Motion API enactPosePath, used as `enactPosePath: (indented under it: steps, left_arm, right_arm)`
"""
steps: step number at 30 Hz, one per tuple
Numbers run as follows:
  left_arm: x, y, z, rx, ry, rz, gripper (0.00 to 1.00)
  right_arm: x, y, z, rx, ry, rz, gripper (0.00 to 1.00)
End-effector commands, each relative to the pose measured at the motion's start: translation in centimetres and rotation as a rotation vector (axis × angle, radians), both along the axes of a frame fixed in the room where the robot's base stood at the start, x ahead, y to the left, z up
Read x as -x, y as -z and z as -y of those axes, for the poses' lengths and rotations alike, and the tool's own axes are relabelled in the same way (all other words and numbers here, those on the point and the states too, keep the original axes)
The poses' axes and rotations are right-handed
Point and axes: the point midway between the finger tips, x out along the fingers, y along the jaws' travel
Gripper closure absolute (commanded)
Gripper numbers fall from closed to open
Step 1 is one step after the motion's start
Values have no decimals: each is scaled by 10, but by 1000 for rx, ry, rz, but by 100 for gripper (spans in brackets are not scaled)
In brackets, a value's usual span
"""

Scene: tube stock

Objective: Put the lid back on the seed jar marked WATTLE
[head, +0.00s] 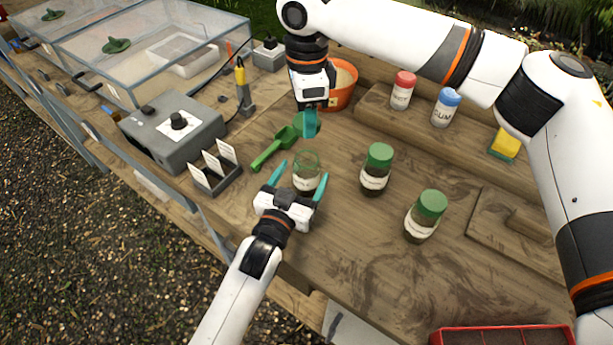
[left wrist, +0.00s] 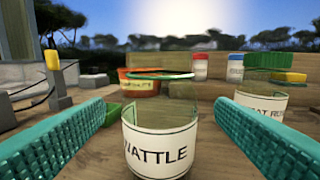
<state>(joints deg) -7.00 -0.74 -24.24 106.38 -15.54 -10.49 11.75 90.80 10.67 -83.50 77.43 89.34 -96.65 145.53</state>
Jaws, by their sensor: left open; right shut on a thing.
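The seed jar marked WATTLE (left wrist: 158,150) is clear glass with a cream label, upright and without a lid. It also shows in the head view (head: 307,183). My left gripper (head: 304,170) is open, with its teal fingers on either side of the jar and gaps between them and it in the left wrist view. My right gripper (head: 309,130) is shut on a green lid (head: 316,119), behind the jar and apart from it. The gripper's fingers partly hide the lid.
Two green-lidded jars (head: 379,155) (head: 430,207) stand to the right. A green scoop (head: 270,152) lies to the left, near a label holder (head: 214,178) and grey control box (head: 172,130). Behind are an orange pot (head: 346,92) and red- and blue-capped jars (head: 402,92) (head: 445,108).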

Motion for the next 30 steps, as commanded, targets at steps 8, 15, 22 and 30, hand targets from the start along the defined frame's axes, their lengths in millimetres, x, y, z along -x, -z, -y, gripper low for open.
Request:
enactPosePath:
  steps: [8, 15, 22, 30]
  left_arm:
    - [-37, 0, 14, 0, -1, 0, 21]
    - [-45, 0, 17, 0, 0, 0, 21]
    - [-45, 0, 17, 0, 0, 0, 25]
    - [-45, 0, 17, 0, 0, 0, 69]
  right_arm:
    - [0, 0, 0, 0, 0, 0, 76]
    - [0, 0, 0, 0, 0, 0, 76]
    - [0, 0, 0, 0, 0, 0, 76]
    - [0, 0, 0, 0, 0, 0, 76]
